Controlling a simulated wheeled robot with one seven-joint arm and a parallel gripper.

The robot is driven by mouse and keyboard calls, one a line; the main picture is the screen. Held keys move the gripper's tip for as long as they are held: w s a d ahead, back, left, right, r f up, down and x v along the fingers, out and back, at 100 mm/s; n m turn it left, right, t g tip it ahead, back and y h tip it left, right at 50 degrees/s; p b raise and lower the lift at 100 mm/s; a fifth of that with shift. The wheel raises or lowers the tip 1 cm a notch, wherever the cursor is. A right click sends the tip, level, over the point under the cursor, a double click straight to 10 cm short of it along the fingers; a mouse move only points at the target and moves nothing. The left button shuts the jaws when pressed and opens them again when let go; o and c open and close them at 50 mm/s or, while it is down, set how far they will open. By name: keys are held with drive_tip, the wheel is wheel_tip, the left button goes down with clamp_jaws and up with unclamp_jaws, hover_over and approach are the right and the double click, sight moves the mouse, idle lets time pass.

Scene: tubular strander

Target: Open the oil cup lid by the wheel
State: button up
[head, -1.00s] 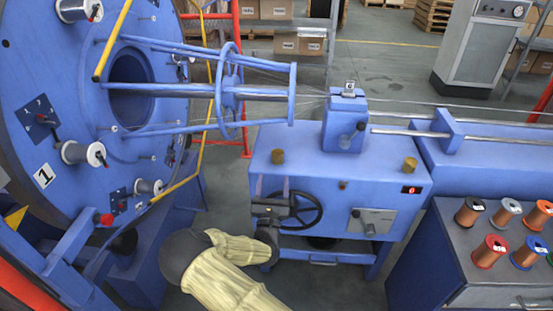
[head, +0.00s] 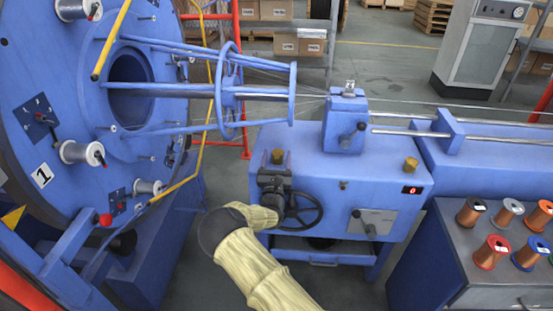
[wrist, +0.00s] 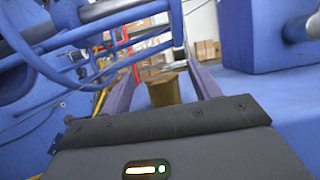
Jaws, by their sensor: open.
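The brass oil cup (head: 277,157) by the wheel stands upright on the top left front of the blue machine box. Its lid looks closed. The dark handwheel (head: 301,209) is on the box's front face, below and right of that cup. My gripper (head: 271,175) is in front of the box, just below the cup, and partly covers the wheel's left side. In the wrist view, the brass cup (wrist: 164,91) shows between the two spread fingers of my gripper (wrist: 162,82). The gripper's body hides the cup's lower part. I cannot tell whether either finger touches it.
A second brass cup (head: 411,164) stands at the box's right. A small blue block (head: 345,122) with a knob rises between the cups. The large rotor disc (head: 85,110) and its guide rods are left and above. Wire spools (head: 491,251) stand on a cabinet at right.

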sight(278, 151)
drive_tip(key=c, duration=1)
drive_tip(key=shift+r+p, duration=0.2)
drive_tip(key=shift+p, duration=0.5)
drive_tip(key=r+g+p, duration=0.1)
drive_tip(key=g+p, duration=0.1)
drive_tip(key=p, duration=0.3)
drive_tip(key=shift+r, duration=0.2)
drive_tip(key=g+p, duration=0.1)
drive_tip(key=p, duration=0.2)
drive_tip(key=r+g+p, duration=0.1)
drive_tip(key=p, duration=0.2)
drive_tip(key=g+p, duration=0.2)
drive_tip(key=p, duration=0.1)
drive_tip(key=shift+w+r+p, duration=0.3)
drive_tip(key=shift+r+p, duration=0.05)
drive_tip(key=g+p, duration=0.1)
drive_tip(key=w+r+g+p, duration=0.1)
drive_tip(key=g+p, duration=0.1)
drive_tip(key=shift+p, duration=0.3)
drive_tip(key=shift+w+r+g, duration=0.1)
drive_tip(key=shift+w+g, duration=0.25)
drive_tip(key=shift+g, duration=0.7)
drive_tip(key=shift+w+r+g, duration=0.1)
drive_tip(key=shift+w+g, duration=0.2)
drive_tip(key=shift+g, duration=0.75)
